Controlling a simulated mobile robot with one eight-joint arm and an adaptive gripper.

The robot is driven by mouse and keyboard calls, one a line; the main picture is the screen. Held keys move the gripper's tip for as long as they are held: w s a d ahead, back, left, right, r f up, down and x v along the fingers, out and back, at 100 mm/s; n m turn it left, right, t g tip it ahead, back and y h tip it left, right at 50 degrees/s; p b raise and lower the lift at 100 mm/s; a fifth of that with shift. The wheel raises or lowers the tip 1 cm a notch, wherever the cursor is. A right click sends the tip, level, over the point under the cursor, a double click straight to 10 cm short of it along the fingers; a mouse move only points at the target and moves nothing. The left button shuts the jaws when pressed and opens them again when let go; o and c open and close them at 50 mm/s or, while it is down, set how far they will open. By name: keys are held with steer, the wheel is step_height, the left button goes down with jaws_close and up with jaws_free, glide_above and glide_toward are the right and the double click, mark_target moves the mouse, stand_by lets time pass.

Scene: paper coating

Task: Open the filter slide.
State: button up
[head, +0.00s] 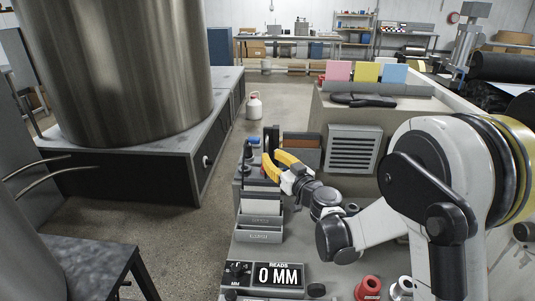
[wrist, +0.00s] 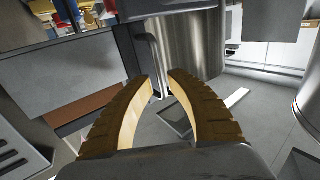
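My gripper (head: 266,161) has curved yellow fingers and is open. In the wrist view its fingertips (wrist: 160,77) are apart, with a narrow gap between them. A dark upright handle (head: 271,139) stands just beyond the fingers in the head view. In the wrist view an upright grey handle-like bar (wrist: 147,52) shows just ahead of the fingertips, its lower end near the gap. I cannot tell whether they touch. The bar is beside a grey box (wrist: 50,85) with a brown strip. The box also shows in the head view (head: 306,157). I cannot tell which part is the filter slide.
A grey rack (head: 262,236) with paper sheets stands below my gripper. A display box (head: 264,276) reads 0 MM. Red (head: 368,287) and white spools stand at the front. A louvred vent (head: 352,149) is right of the box. A large steel drum (head: 115,70) stands left, across open floor.

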steer(key=v, duration=0.9)
steer(key=s+d+r+m+g+h, duration=0.1)
steer(key=s+g, duration=0.1)
steer(key=s, duration=0.3)
steer(key=s+d+r+g+h, duration=0.1)
steer(key=s+d+r+g, duration=0.1)
steer(key=s, duration=0.4)
steer(key=s+d+f+m+g+h, duration=0.2)
steer(key=s+d+h, duration=0.2)
steer(key=s+d, duration=0.3)
steer(key=s+d+f+m+g+h, duration=0.2)
steer(key=s+d, duration=0.5)
steer(key=s, duration=0.4)
steer(key=shift+s+d+f+m+h, duration=0.4)
steer(key=shift+m+h, duration=0.4)
steer(key=shift+h, duration=0.2)
